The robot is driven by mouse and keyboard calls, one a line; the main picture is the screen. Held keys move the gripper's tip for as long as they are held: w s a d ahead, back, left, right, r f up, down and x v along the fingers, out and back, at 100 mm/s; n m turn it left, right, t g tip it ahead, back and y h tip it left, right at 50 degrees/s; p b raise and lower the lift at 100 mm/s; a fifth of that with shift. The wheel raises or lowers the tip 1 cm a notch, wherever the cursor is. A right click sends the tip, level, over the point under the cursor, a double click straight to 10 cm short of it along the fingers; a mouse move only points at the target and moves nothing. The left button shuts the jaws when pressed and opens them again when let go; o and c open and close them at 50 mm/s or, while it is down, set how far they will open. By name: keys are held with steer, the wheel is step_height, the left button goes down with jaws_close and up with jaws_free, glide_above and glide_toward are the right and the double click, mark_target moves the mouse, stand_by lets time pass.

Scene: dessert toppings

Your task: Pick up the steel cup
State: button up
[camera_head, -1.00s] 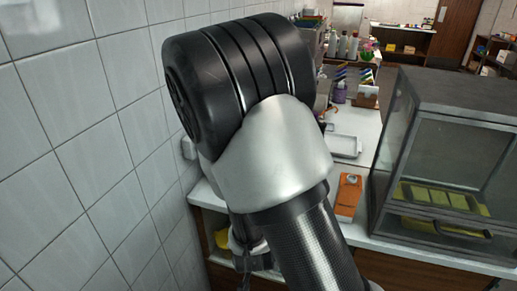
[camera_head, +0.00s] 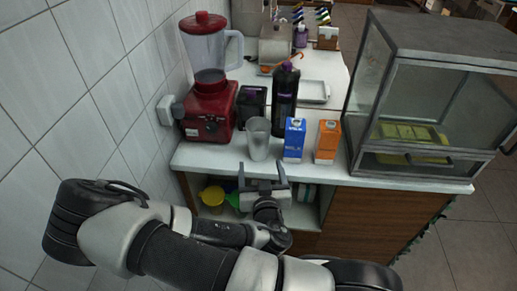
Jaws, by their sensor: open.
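The steel cup (camera_head: 257,139) is a plain grey, tapered cup standing upright near the front edge of the white counter (camera_head: 222,156). It is between the red blender and a blue carton. My gripper (camera_head: 263,169) is just in front of the counter edge, its two fingers pointing toward the cup. The fingers are apart, with nothing between them. The cup is beyond the fingertips, and I cannot tell the exact gap.
A red blender (camera_head: 209,110) stands left of the cup, with a black bottle (camera_head: 285,98) behind it. A blue carton (camera_head: 294,141) and an orange carton (camera_head: 327,143) stand close on the right. A glass case (camera_head: 420,95) fills the counter's right end.

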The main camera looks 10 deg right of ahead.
mark_target(258, 150)
steer(key=b+x, duration=0.4)
steer(key=x, duration=0.3)
steer(key=shift+w, duration=0.15)
steer(key=shift+x, duration=3.05)
steer(key=shift+d+r, duration=0.1)
steer(key=shift+d, duration=0.05)
steer(key=shift+c, duration=0.4)
steer(key=c, duration=1.4)
